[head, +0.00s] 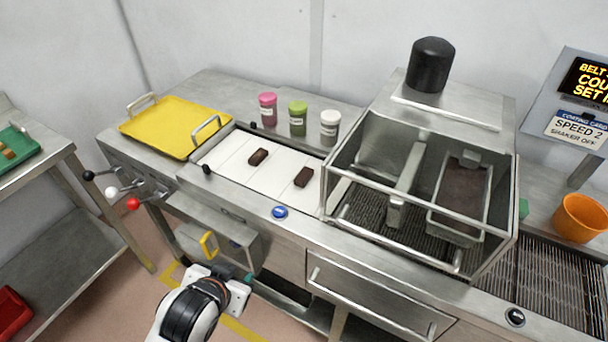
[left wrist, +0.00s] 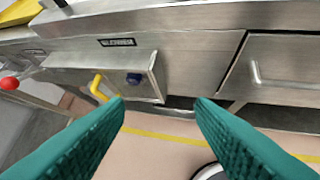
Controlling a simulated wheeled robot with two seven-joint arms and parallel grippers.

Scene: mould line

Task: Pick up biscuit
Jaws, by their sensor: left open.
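Two dark brown bars, which look like coated biscuits, lie apart on the white belt: the left bar (head: 258,156) and the right bar (head: 304,177). A small tan-orange piece (head: 8,153), perhaps a plain biscuit, lies on the green tray (head: 22,140) at the far left edge. My left gripper (head: 249,280) is low in front of the machine, below the belt and clear of the bars. In the left wrist view its two teal fingers (left wrist: 160,110) are spread with nothing between them. My right gripper is not in view.
A yellow tray (head: 180,122) with handles stands left of the belt. Pink (head: 268,108), green (head: 298,117) and white (head: 330,125) jars stand behind it. A framed coating unit (head: 345,210) stands to the right. Levers (head: 112,190) and a yellow handle (head: 208,244) project from the front.

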